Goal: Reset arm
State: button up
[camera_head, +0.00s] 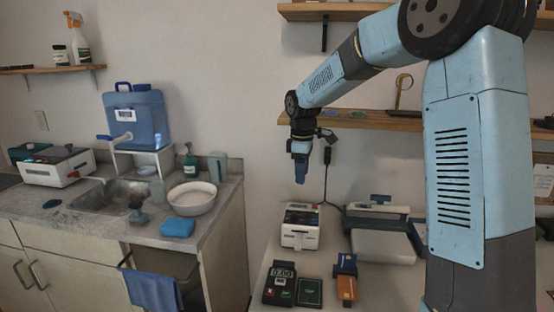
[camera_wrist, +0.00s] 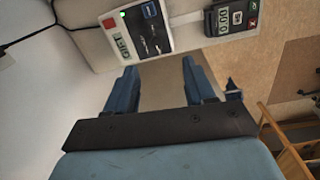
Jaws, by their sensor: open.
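My arm reaches in from the right of the head view, bent at the elbow, with my gripper (camera_head: 300,170) hanging fingers down in front of the wall. It hovers above the right-hand worktop, apart from everything below it. In the wrist view my gripper (camera_wrist: 155,80) shows two blue fingers spread wide, with nothing between them. Past the fingertips lie the worktop's edge and the floor.
Below my gripper stand a white device (camera_head: 300,227), a card terminal (camera_head: 280,283) and a card stand (camera_head: 346,280). A wooden shelf (camera_head: 390,121) runs behind my arm. To the left is a sink counter (camera_head: 150,234) with a white bowl (camera_head: 193,199) and blue water container (camera_head: 137,118).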

jog(key=s+d+r+m+t, duration=0.1)
jog(key=s+d+r+m, duration=0.25)
jog(key=s, duration=0.45)
jog(key=s+d+r+m+t, duration=0.1)
jog(key=s+d+r+m, duration=0.25)
jog(key=s, duration=0.45)
jog(key=s+d+r+m+t, duration=0.1)
jog(key=s+d+r+m, duration=0.25)
jog(key=s, duration=0.45)
jog(key=s+d+f+m+t, duration=0.1)
jog(key=s+d+m+t, duration=0.1)
jog(key=s, duration=0.8)
jog(key=shift+s+d+f+m, duration=0.2)
jog(key=shift+s+d+m, duration=0.3)
jog(key=shift+m, duration=0.55)
